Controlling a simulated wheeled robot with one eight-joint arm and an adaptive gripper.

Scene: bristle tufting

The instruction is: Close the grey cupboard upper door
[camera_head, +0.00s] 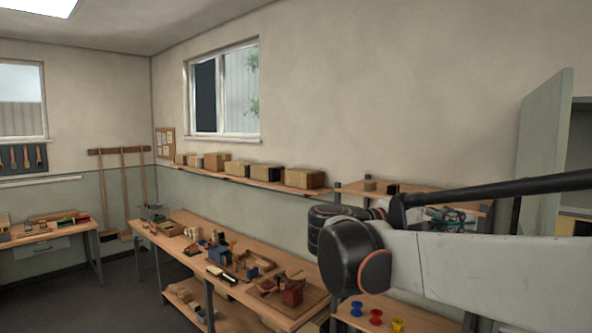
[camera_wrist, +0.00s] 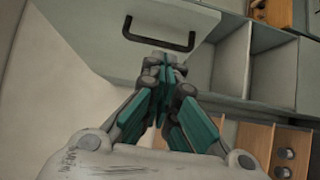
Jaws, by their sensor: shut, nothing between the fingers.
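The grey cupboard (camera_head: 583,190) stands at the right edge of the head view, and only part of it shows. Its upper door (camera_head: 543,140) stands open, swung out from the front, with dark shelf space visible beside it. In the wrist view, a pale grey door panel (camera_wrist: 85,42) with a black bar handle (camera_wrist: 160,43) lies ahead of my gripper (camera_wrist: 165,68). My gripper's teal fingers are shut and empty, with their tips just below the handle in the picture. I cannot tell whether they touch the panel. The gripper is not visible in the head view.
Open grey compartments (camera_wrist: 238,58) and wooden drawers with dark knobs (camera_wrist: 257,142) lie right of my gripper in the wrist view. A long workbench (camera_head: 205,235) with tools runs along the wall. A wall shelf (camera_head: 245,181) holds several boxes. The floor at left is clear.

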